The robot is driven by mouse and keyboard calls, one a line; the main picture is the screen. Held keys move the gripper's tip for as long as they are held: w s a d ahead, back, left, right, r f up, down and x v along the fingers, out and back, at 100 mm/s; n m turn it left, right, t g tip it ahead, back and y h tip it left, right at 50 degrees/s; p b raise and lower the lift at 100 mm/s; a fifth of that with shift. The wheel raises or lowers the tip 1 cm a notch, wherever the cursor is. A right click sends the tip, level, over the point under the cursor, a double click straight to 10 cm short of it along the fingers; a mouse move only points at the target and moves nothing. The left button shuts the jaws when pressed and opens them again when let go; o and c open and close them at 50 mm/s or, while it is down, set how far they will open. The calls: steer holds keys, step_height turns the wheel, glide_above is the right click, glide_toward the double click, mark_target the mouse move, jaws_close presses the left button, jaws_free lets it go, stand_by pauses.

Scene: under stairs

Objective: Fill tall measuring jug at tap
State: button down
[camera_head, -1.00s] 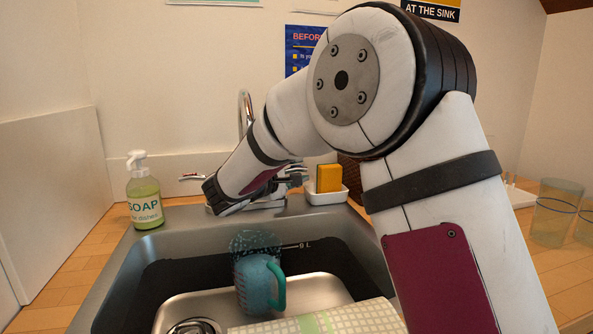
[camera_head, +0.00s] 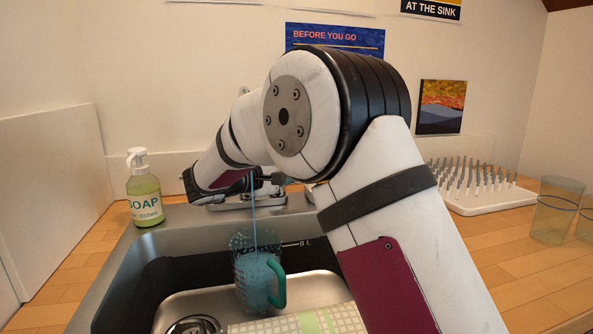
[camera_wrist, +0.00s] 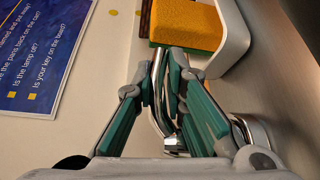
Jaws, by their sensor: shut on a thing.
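The tall measuring jug (camera_head: 257,270) stands upright in the sink. It is clear, with a teal handle and bluish water inside. A thin stream of water (camera_head: 253,215) falls into it from above. The tap's base (camera_head: 238,203) shows behind the sink, but my arm hides most of the tap. My gripper (camera_wrist: 163,82) is at the tap, its teal-padded fingers closed around a chrome part that looks like a tap lever (camera_wrist: 158,112). In the head view my arm covers most of this contact.
A soap bottle (camera_head: 144,190) stands left of the sink (camera_head: 190,237). A checked cloth (camera_head: 305,322) lies at the sink's front. A white spiked rack (camera_head: 490,206) and a clear tumbler (camera_head: 556,212) stand right. A yellow sponge (camera_wrist: 186,22) is close beside my fingers.

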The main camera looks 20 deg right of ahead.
steer(key=c, duration=1.6)
jaws_free()
steer(key=shift+a, duration=0.1)
steer(key=v, duration=1.2)
